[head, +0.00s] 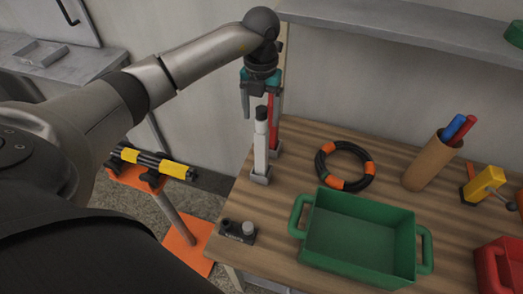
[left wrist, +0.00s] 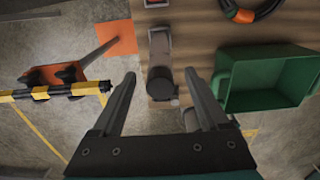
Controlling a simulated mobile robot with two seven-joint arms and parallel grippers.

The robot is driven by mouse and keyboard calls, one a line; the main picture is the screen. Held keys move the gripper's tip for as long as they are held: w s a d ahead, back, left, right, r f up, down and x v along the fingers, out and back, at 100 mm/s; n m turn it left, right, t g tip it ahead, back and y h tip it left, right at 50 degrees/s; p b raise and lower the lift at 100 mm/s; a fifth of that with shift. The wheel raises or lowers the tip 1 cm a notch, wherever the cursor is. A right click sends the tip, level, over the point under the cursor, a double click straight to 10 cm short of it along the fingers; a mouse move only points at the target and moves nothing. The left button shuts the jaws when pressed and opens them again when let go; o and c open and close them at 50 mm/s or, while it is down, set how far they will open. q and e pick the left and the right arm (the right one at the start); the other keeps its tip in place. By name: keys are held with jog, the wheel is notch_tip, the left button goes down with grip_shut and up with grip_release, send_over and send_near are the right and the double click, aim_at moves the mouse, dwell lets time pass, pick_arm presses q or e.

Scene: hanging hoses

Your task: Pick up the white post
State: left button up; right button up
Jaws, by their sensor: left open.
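The white post (head: 260,158) stands upright in a grey base near the left end of the wooden table in the head view. It has a dark cap. A red post (head: 273,118) stands just behind it, partly hidden. My left gripper (head: 262,112) is above and around the height of the post's top, fingers pointing down; the exact gap cannot be told. In the left wrist view, my left gripper (left wrist: 162,85) is open, and a dark-capped upright, apparently the white post (left wrist: 160,50), shows between and beyond its fingertips. Nothing is held. My right gripper is out of view.
A green tray (head: 310,215), a black-and-orange hose ring (head: 328,180) and a brown pen tube (head: 428,165) stand to the right. A black block with a grey knob (head: 240,230) lies near the front edge. An orange stand (head: 130,178) with yellow-black rods is left of the table.

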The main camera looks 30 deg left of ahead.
aim_at(262, 122)
pick_arm(q)
notch_tip(262, 122, down, 3)
jog(key=shift+w+f, duration=0.1)
jog(key=shift+f, duration=0.1)
grip_shut()
dwell(0.6)
dwell(0.8)
